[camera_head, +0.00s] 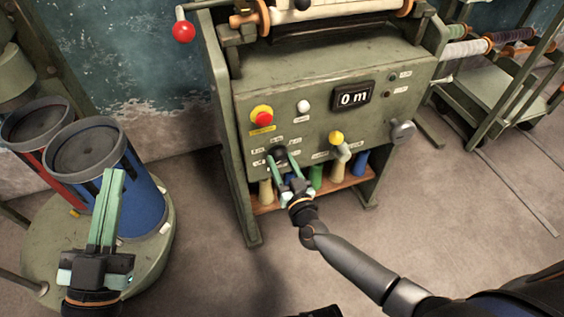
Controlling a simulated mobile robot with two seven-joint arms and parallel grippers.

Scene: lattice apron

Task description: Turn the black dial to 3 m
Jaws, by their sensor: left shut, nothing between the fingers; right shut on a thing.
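The black dial (277,153) is on the lower left of the green machine's front panel, with small white labels around it. My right gripper (281,160) is at the dial, its green fingers shut on it and partly covering it. The dial's pointer setting is too small to read. The display (353,96) on the panel reads "0 m". My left gripper (115,175) is shut and empty, in front of the blue drum at the left.
The panel also carries a red button on yellow (262,116), a white button (303,106), a yellow knob (336,138) and a grey crank (403,131). Several spools stand on the wooden shelf below. A blue drum (143,196) stands left. Floor between is clear.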

